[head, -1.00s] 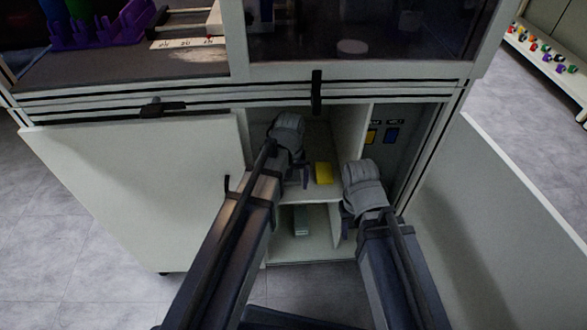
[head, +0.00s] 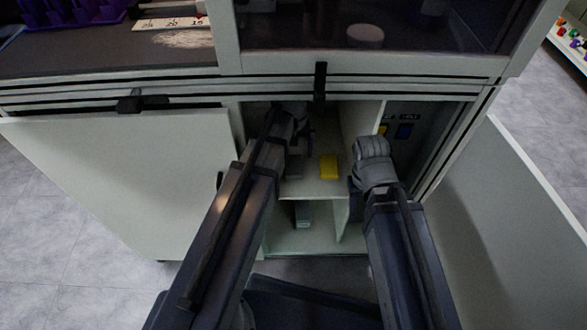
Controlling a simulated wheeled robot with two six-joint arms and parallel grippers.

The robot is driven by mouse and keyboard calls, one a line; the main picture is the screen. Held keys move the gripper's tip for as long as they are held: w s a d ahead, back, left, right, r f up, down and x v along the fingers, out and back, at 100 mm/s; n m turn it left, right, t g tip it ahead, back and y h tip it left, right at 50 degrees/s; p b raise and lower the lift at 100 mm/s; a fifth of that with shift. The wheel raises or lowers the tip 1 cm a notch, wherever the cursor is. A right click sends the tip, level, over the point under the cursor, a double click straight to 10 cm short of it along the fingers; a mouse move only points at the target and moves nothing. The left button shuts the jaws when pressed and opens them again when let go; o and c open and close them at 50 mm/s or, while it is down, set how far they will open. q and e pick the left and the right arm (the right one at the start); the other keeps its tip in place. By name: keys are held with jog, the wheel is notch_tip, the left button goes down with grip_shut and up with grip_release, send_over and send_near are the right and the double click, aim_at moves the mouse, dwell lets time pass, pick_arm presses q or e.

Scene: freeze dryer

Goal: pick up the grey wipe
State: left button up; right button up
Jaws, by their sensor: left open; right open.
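A small grey item (head: 294,166), which looks like the grey wipe, lies on the upper shelf inside the open cabinet, just left of a yellow block (head: 328,166). My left arm partly covers it. My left gripper (head: 302,128) is inside the cabinet above and behind the grey item; its fingers are dark and partly hidden, with nothing seen held. My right gripper (head: 357,188) is open at the right side of the cabinet opening, beside the shelf edge, and empty as far as I see.
A grey-green item (head: 303,214) stands in the lower compartment. An upright divider (head: 362,132) bounds the shelf on the right. Open doors stand left (head: 120,185) and right (head: 500,220). The countertop edge (head: 430,88) overhangs the opening.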

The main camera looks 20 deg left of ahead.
aim_at(293, 165)
pick_arm(q)
jog(key=shift+w+a+f+b, duration=0.1)
jog(key=shift+f+b, duration=1.3)
jog(key=shift+f, duration=0.15)
jog(key=shift+a+f+b, duration=0.1)
jog(key=shift+f+b, duration=1.25)
jog(key=shift+f, duration=0.2)
jog(key=shift+r, duration=0.1)
jog(key=c, duration=1.3)
jog(key=shift+o, duration=0.2)
jog(key=shift+r, duration=0.1)
notch_tip(293, 165, up, 10)
jog(key=p, duration=1)
